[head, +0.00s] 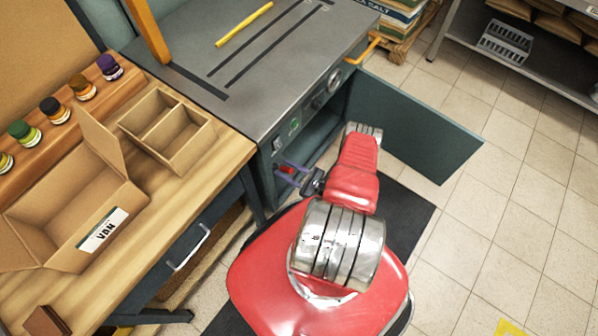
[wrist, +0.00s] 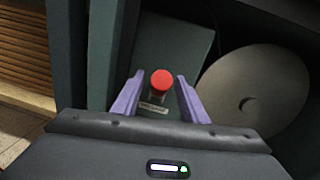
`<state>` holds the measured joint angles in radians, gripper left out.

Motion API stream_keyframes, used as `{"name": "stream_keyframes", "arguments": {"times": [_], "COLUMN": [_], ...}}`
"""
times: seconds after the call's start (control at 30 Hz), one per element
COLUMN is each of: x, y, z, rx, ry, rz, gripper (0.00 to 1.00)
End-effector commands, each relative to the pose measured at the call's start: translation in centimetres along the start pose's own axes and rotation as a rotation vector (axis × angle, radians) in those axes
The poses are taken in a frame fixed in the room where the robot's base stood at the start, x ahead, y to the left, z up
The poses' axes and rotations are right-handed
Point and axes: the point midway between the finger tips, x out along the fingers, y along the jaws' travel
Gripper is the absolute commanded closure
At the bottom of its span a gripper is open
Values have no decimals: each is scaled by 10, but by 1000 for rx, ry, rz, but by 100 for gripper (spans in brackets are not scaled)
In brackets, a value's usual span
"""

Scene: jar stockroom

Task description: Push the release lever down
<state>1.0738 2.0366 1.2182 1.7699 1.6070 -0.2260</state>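The release lever shows as a red round knob (wrist: 161,81) on a short dark stem, with a small pale label below it that I cannot read clearly. It sits inside the open lower cabinet of the grey machine (head: 290,75). In the head view a bit of red (head: 287,170) shows at my gripper. My gripper (wrist: 160,90) is open, its two purple fingers on either side of the knob with a gap on each side. In the head view my gripper (head: 293,174) is at the cabinet's front opening. How far the knob lies beyond the fingertips is hard to tell.
A large grey disc (wrist: 255,88) is right of the knob inside the cabinet. The cabinet door (head: 420,125) stands open to the right. A wooden bench (head: 215,165) with cardboard boxes and several jars is at left.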

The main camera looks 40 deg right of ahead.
Motion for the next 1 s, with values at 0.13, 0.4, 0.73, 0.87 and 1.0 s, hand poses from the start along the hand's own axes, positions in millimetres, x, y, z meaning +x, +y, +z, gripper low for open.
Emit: {"name": "stream_keyframes", "arguments": {"times": [0.13, 0.4, 0.73, 0.87, 1.0], "x": [-10, -38, -73, -87, -102], "y": [-1, 0, 0, 0, 0], "z": [0, 0, -1, -1, -1], "rx": [0, 1, 1, 0, 1], "ry": [1, 1, 0, 0, 1], "rz": [-3, -2, -3, -3, -2], "gripper": [61, 61, 61, 61, 61]}}
